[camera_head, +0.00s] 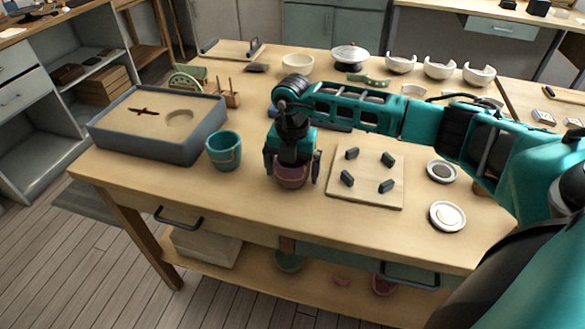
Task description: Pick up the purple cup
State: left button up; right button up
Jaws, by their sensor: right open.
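The purple cup (291,178) stands upright on the wooden table near its front middle. A thin gold seam shows on its side. My right gripper (292,172) points down over the cup, with one finger on each side of it. The gripper is open, and its palm hides the cup's rim and top. I cannot tell whether either finger touches the cup. My left gripper is not in view.
A teal cup (224,152) stands left of the purple cup. A grey sand tray (155,142) is further left. A wooden board (364,190) with dark pegs lies just right. Small dishes (447,217) sit at the right. White bowls (297,64) line the back.

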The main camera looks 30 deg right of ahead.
jog(key=shift+c, duration=0.3)
jog(key=c, duration=0.6)
jog(key=shift+r, duration=0.1)
